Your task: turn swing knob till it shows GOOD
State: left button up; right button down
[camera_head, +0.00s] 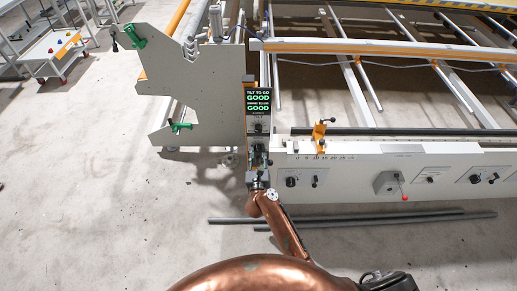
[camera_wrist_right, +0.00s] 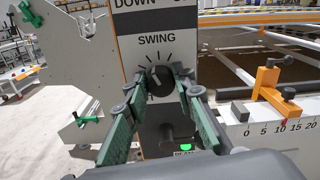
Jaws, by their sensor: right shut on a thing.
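The black swing knob (camera_wrist_right: 159,80) sits under the word SWING on a white panel, with tick marks around it. My right gripper (camera_wrist_right: 164,86) has a finger on each side of the knob and is shut on it. In the head view the right gripper (camera_head: 258,158) is at the lower part of the narrow panel and hides the swing knob. The display (camera_head: 258,103) above it shows GOOD in green on two lines, the upper under a tilt label, the lower under a smaller label that looks like swing. My left gripper is not in view.
Another knob (camera_head: 258,127) is just above my right gripper. A white end plate (camera_head: 205,70) with green handles stands left of the panel. A long white rail (camera_head: 350,180) with dials and an orange clamp (camera_head: 319,131) runs right. Grey bars (camera_head: 400,218) lie on the floor.

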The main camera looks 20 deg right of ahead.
jog(key=shift+n+p, duration=0.4)
jog(key=shift+n, duration=0.1)
jog(key=c, duration=1.6)
grip_release()
jog(key=shift+s+a, duration=0.15)
jog(key=shift+s, duration=0.15)
jog(key=v, duration=0.7)
jog(key=shift+r, duration=0.1)
